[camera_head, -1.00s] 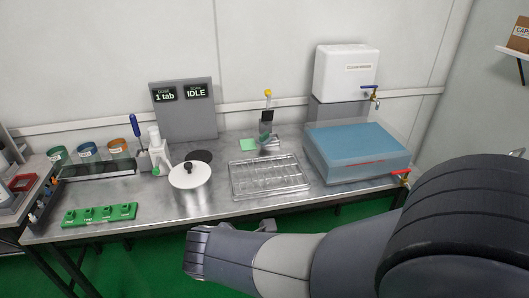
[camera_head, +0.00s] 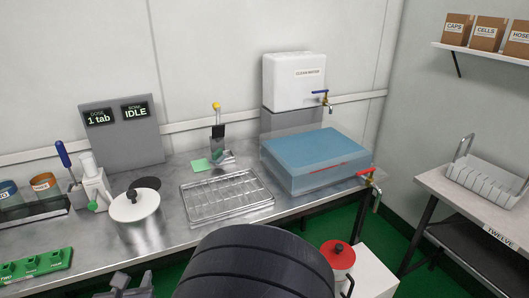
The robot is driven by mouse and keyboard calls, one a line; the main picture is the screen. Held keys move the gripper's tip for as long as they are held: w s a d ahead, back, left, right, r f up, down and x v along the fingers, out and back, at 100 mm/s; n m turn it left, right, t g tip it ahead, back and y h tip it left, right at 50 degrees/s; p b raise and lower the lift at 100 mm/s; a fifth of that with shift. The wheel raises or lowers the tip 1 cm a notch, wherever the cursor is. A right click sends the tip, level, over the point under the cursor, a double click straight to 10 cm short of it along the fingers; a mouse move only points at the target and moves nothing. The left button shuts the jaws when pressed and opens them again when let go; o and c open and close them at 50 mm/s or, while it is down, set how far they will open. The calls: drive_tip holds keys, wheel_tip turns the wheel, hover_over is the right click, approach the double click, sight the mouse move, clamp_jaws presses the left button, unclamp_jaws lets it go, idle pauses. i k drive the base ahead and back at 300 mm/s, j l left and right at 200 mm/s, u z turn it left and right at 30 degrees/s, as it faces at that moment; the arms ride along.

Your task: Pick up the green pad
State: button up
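The green pad (camera_head: 201,165) is a small, flat, light green square. It lies on the steel bench near the back, just left of a small clear holder (camera_head: 221,157) with a dark, yellow-topped tool (camera_head: 217,121) standing in it. My gripper (camera_head: 121,281) shows only in part at the bottom left, in front of the bench and well away from the pad. My dark arm hides most of the bottom middle. Whether the fingers are open or shut does not show.
A wire rack tray (camera_head: 226,196) lies in front of the pad. A lidded pot (camera_head: 137,215) stands to the left and a blue-topped clear tank (camera_head: 312,160) to the right. A display panel (camera_head: 121,133) stands behind. A red-lidded can (camera_head: 338,256) is at lower right.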

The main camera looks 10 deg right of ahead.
sight(218, 156)
drive_tip(key=i+j+z, duration=0.2)
drive_tip(key=z, duration=0.15)
drive_tip(key=i+j+z, duration=0.25)
drive_tip(key=z, duration=0.15)
drive_tip(key=i+j+z, duration=0.15)
drive_tip(key=j+z, duration=0.2)
drive_tip(key=i+j, duration=0.15)
drive_tip(key=j, duration=0.15)
drive_tip(key=i+j, duration=0.15)
drive_tip(key=j, duration=0.15)
